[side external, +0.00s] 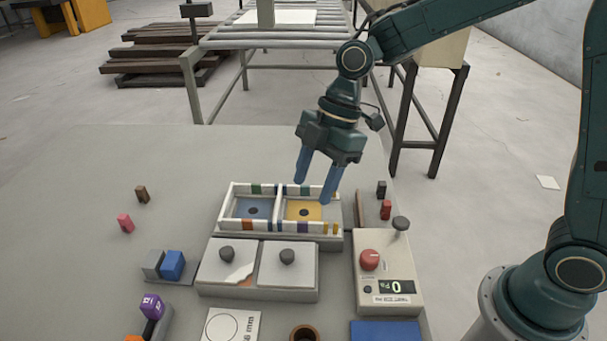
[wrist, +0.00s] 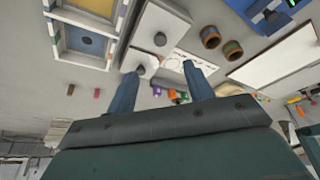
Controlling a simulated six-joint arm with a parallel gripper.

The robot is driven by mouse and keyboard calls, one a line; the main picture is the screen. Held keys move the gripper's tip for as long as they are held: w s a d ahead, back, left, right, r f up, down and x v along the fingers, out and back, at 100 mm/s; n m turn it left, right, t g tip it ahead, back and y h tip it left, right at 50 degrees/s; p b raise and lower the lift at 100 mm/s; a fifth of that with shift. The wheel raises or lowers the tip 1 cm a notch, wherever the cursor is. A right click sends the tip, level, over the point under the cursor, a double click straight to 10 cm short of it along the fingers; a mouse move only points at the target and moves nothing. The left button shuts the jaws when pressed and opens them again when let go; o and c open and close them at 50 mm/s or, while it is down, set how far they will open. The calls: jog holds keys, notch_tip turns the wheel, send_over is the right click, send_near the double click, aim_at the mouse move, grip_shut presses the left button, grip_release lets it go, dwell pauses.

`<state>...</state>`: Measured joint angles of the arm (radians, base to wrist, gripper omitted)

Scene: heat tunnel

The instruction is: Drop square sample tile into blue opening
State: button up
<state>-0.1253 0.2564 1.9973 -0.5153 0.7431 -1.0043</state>
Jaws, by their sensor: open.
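My gripper (side external: 313,190) is open, its two blue fingers pointing down above the two-part white tray (side external: 225,210), over the yellow side. Nothing shows between the fingers. The left compartment has a blue floor with a dark round hole, the blue opening (side external: 253,205). The right compartment has a yellow floor (side external: 304,206) with a similar hole. In the wrist view the blue compartment (wrist: 87,40) is at the upper left, away from the fingertips (wrist: 162,68). I cannot pick out the square sample tile with certainty.
Two knobbed grey plates (side external: 287,272) lie in front of the tray. A control box (side external: 389,275) with a red knob stands at the right. Grey and blue blocks (side external: 172,265), a purple cube (side external: 151,306) and a brown cup (side external: 304,334) are nearer. The table's far left is mostly clear.

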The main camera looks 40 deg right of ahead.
jog(key=shift+w+a+f+n, duration=0.3)
jog(key=shift+a+f, duration=0.1)
jog(key=shift+f, duration=0.1)
send_over(287, 254)
jog(key=d, duration=0.3)
jog(key=shift+a+f, duration=0.15)
jog(key=shift+f, duration=1.85)
jog(key=shift+a+f, duration=0.1)
jog(key=shift+f, duration=1.85)
jog(key=shift+x, duration=2.65)
jog(key=shift+s, duration=0.1)
jog(key=c, duration=1.1)
